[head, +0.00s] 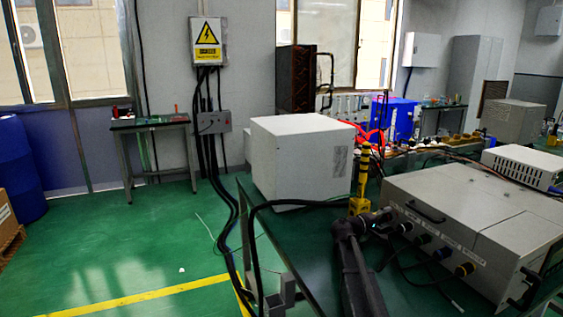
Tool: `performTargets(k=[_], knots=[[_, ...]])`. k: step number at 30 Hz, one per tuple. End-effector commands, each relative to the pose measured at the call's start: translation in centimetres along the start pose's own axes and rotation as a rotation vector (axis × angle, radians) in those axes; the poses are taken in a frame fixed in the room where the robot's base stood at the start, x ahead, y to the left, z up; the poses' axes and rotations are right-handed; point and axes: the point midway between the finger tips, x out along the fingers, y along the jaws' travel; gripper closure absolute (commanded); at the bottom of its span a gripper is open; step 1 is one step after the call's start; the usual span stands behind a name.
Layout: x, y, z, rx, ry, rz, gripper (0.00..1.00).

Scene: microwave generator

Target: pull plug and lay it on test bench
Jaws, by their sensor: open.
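A large grey generator box (450,211) stands on the dark green test bench (315,245) at the right. Its front panel has a row of round connectors with plugs: a dark one at the left end, a blue-ringed plug (441,254) and a yellow-ringed plug (465,269) further right. My black arm rises from the bottom of the view. My gripper (387,226) is small and dark against the left end of the panel, close to the leftmost plug (404,228). It is open; whether its fingers are around that plug or touching it, I cannot tell.
A white box (301,160) and a black-and-yellow post (363,178) stand behind my arm. A thick black cable (295,203) crosses the bench's left edge. Thinner cables hang before the panel. Bare bench top shows left of my arm.

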Motion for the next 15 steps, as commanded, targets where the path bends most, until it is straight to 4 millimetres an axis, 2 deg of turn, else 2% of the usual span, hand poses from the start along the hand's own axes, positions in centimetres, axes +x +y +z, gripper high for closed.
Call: performTargets(k=[4, 5, 12, 15], knots=[[-0.01, 0.0, 0.0, 0.0, 0.0, 0.0, 0.24], [0.0, 0.0, 0.0, 0.0, 0.0, 0.0, 0.3], [0.01, 0.0, -0.01, 0.0, 0.0, 0.0, 1.0], [0.05, 0.01, 0.0, 0.0, 0.0, 0.001, 1.0]])
